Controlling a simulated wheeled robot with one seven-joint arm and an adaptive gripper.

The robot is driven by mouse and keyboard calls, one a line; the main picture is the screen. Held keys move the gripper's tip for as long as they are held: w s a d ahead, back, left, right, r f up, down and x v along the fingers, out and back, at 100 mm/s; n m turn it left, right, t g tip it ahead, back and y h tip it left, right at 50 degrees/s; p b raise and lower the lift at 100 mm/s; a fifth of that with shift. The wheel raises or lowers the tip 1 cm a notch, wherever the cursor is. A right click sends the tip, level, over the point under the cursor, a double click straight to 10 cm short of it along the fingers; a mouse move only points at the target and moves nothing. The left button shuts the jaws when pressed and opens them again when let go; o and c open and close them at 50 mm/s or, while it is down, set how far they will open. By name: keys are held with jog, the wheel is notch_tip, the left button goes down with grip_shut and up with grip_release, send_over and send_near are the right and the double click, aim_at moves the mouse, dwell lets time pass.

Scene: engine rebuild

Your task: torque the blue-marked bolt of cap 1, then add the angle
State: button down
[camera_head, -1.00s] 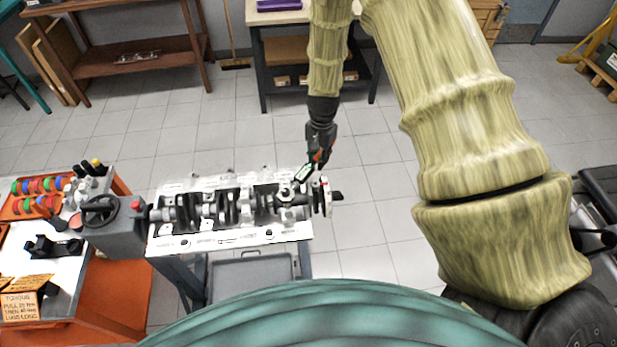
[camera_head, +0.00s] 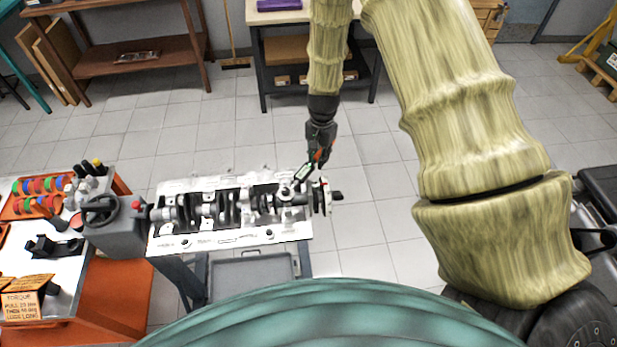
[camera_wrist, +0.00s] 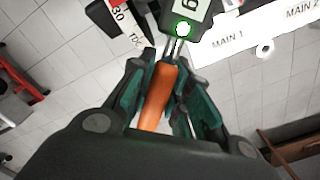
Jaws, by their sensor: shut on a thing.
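My gripper (camera_head: 319,158) is above the right end of the engine block (camera_head: 235,236). In the wrist view my gripper (camera_wrist: 165,85) is shut on the orange handle (camera_wrist: 158,95) of a torque wrench. The wrench head unit (camera_wrist: 184,20) carries a lit green light and a display showing part of a digit. In the head view the wrench (camera_head: 302,173) slants down-left to the cap at the block's right end. Whether its socket sits on a bolt cannot be told. The blue mark is not visible. "MAIN 1" and "MAIN 2" labels show on the block (camera_wrist: 236,48) in the wrist view.
A crank handwheel (camera_head: 100,210) and red knob stand left of the block. An orange cart (camera_head: 118,285) at the left holds coloured rings, a tray and a torque sign (camera_head: 22,306). A grey tray (camera_head: 250,275) is under the block.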

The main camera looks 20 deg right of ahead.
jog(key=shift+r, duration=0.5)
dwell(0.6)
jog(key=shift+r, duration=1.35)
